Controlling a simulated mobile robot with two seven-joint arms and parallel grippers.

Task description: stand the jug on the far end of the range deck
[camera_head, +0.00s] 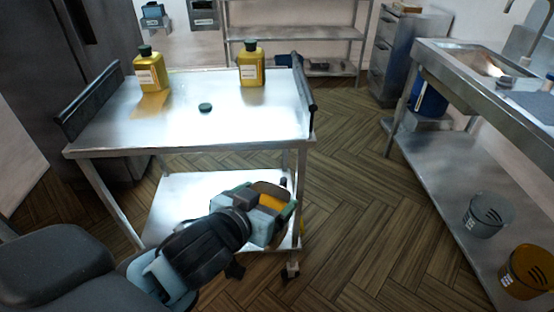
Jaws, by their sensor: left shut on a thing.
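My left gripper (262,219) comes in from the lower left, over the lower shelf of a steel cart. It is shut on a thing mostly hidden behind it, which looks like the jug. Two yellow bottles with dark caps stand upright on the cart top, one at the left (150,71) and one at the back right (251,66). I cannot make out the range deck in this view. My right gripper is not in view.
The steel cart top (225,128) has dark rails at both ends and a small dark cap (205,107) lying on it. A sink bench (450,62) runs along the right, with buckets (487,215) on its lower shelf. The wooden floor between is clear.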

